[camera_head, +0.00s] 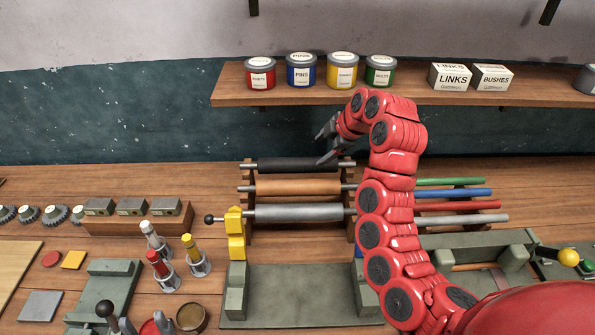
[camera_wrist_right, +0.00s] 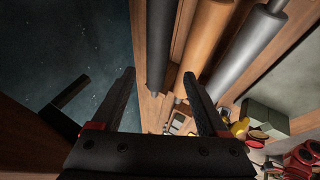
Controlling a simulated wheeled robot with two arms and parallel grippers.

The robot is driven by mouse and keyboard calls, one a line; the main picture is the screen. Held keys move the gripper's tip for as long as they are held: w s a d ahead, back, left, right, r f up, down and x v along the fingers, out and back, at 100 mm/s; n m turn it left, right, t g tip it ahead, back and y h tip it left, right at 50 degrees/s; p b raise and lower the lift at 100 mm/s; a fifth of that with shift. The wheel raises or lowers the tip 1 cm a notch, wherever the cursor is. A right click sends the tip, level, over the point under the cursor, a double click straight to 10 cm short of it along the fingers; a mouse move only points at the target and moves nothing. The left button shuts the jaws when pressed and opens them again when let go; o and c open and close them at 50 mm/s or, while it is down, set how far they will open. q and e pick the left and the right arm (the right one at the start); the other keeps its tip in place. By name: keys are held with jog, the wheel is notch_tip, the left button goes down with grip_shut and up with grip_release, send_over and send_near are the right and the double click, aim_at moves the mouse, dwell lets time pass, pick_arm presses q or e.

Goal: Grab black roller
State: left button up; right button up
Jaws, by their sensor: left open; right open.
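The black roller (camera_head: 300,165) lies across the top of a wooden rack, above a brown roller (camera_head: 298,187) and a grey roller (camera_head: 298,212). My right gripper (camera_head: 327,143) is open and empty at the black roller's right end, which it partly overlaps in the head view. In the right wrist view the black roller (camera_wrist_right: 161,45) appears between the open fingertips (camera_wrist_right: 160,75); I cannot tell whether they touch it. My left gripper (camera_head: 150,324) is open at the bottom edge of the head view, far from the roller and partly cut off.
A shelf (camera_head: 420,97) with cans and boxes hangs above the rack. A green-grey fixture (camera_head: 300,292) sits in front. Coloured rods (camera_head: 455,193) lie to the right, behind my arm.

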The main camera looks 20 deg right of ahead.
aim_at(301, 161)
jog(key=p+x, duration=0.1)
jog(key=x, duration=0.7)
jog(key=shift+w+a, duration=0.1)
jog(key=shift+a, duration=0.1)
jog(key=shift+w+a+f+p, duration=0.1)
jog(key=shift+w+p, duration=0.05)
jog(key=shift+p, duration=0.15)
jog(key=p+x, duration=0.3)
jog(key=shift+w+a+f, duration=0.1)
jog(key=shift+w+a, duration=0.1)
jog(key=shift+w, duration=0.1)
jog(key=shift+w+f, duration=0.2)
jog(key=shift+w+a+f, duration=0.1)
jog(key=shift+w+f, duration=0.05)
jog(key=shift+f, duration=0.3)
jog(key=shift+c, duration=0.2)
grip_shut()
